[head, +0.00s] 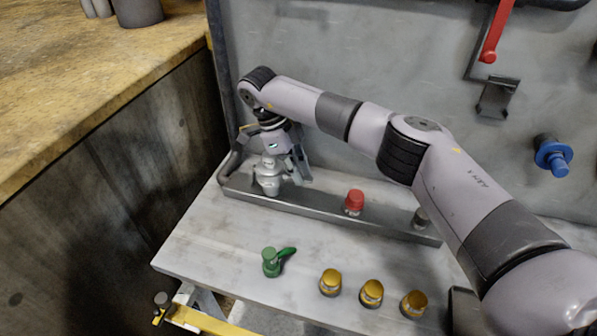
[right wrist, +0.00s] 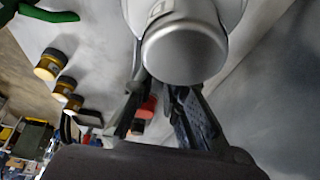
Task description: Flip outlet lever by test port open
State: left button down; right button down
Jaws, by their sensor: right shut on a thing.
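A silver outlet fitting (head: 267,176) stands at the left end of the metal rail. In the right wrist view its round silver body (right wrist: 185,48) fills the upper middle and covers the fingertips. My right gripper (head: 296,166) is at the right side of this fitting, and its fingers (right wrist: 155,88) close in on it. The gripper is shut on part of the fitting. The gripped part, probably its lever, is hidden, so its angle cannot be told. My left gripper is not in view.
On the rail (head: 308,214) a red-capped fitting (head: 354,202) stands to the right. A green lever valve (head: 271,262) and gold-capped fittings (head: 371,292) stand on the grey shelf. A red lever (head: 496,35) and blue valve (head: 553,156) are on the back wall. A wooden counter (head: 95,75) is left.

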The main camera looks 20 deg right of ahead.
jog(key=shift+s+a+f, duration=0.15)
jog(key=c, duration=1.6)
grip_release()
jog(key=shift+r, duration=0.2)
jog(key=shift+o, duration=0.4)
jog(key=v, duration=1.2)
